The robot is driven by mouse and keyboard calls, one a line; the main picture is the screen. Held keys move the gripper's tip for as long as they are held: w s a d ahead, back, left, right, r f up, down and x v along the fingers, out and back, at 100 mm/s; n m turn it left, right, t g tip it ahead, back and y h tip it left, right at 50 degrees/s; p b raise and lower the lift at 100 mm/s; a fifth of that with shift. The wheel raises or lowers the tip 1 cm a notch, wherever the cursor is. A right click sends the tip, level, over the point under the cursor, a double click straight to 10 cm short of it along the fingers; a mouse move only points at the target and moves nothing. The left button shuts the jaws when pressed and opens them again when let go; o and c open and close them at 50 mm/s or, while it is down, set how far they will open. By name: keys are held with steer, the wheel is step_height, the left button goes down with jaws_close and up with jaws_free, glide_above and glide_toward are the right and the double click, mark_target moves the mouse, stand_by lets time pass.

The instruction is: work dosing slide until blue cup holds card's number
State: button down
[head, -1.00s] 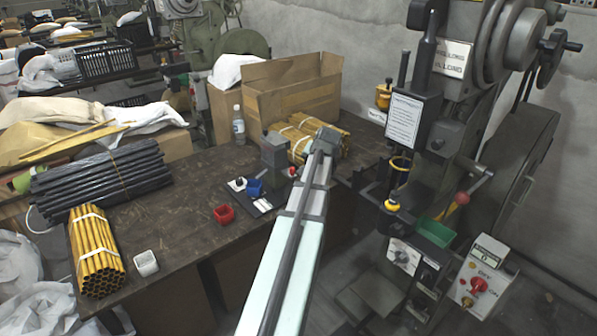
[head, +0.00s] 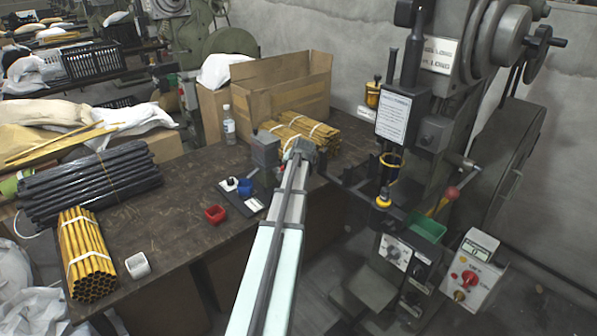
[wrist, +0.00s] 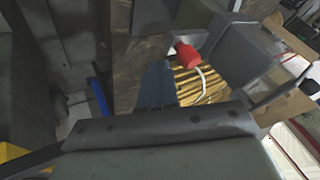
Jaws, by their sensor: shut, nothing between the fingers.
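The dosing device, a grey box (head: 265,150), stands on the dark bench. The blue cup (head: 245,187) sits at its foot, on or beside a dark base; its contents cannot be made out. A small white card (head: 254,204) lies in front of the cup, its number unreadable. My gripper (head: 300,150) is just right of the box, shut and empty, its fingertips mostly hidden in the head view. In the wrist view, the shut fingers (wrist: 156,85) are close to a red knob (wrist: 186,54), seemingly the slide's; contact cannot be told. A blue edge (wrist: 98,98) shows at left.
Yellow tube bundles (head: 310,130) lie behind my gripper. The rivet press (head: 440,120) stands at right. A clear bottle (head: 228,125) is behind the box.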

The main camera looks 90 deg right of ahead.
mark_target(282, 166)
steer(key=shift+w+d, duration=0.4)
steer(key=shift+w, duration=0.3)
steer(key=shift+w+d, duration=1.5)
